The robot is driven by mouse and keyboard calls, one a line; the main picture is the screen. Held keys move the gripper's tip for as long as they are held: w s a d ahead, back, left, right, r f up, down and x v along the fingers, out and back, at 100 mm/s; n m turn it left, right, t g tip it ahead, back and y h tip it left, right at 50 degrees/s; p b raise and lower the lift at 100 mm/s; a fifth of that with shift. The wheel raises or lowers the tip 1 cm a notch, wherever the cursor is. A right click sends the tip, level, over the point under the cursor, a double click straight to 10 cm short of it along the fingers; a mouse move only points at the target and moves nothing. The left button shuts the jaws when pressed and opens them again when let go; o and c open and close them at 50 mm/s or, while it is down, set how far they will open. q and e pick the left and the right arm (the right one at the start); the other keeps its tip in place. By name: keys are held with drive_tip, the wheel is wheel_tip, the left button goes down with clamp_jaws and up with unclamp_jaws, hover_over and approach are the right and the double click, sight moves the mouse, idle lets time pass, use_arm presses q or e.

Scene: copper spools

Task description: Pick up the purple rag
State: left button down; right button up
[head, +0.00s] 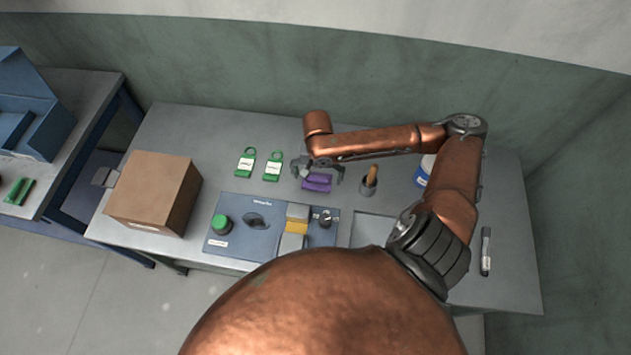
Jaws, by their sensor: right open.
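The purple rag (316,183) lies folded on the grey table, behind the blue control panel, in the head view. My right gripper (318,176) is over it, pointing down, with its fingers spread at the rag's far side and ends. The gripper is open; I cannot tell whether the fingers touch the rag. Part of the rag's far edge is hidden by the gripper. My left gripper is not in view.
A blue panel (239,241) with knobs stands in front of the rag. Two green tags (272,168) lie to the left, beside a cardboard box (148,190). A blue-and-white container (423,172) is partly behind my arm.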

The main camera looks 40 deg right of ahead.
drive_tip(key=shift+f, duration=0.55)
drive_tip(key=c, duration=1.2)
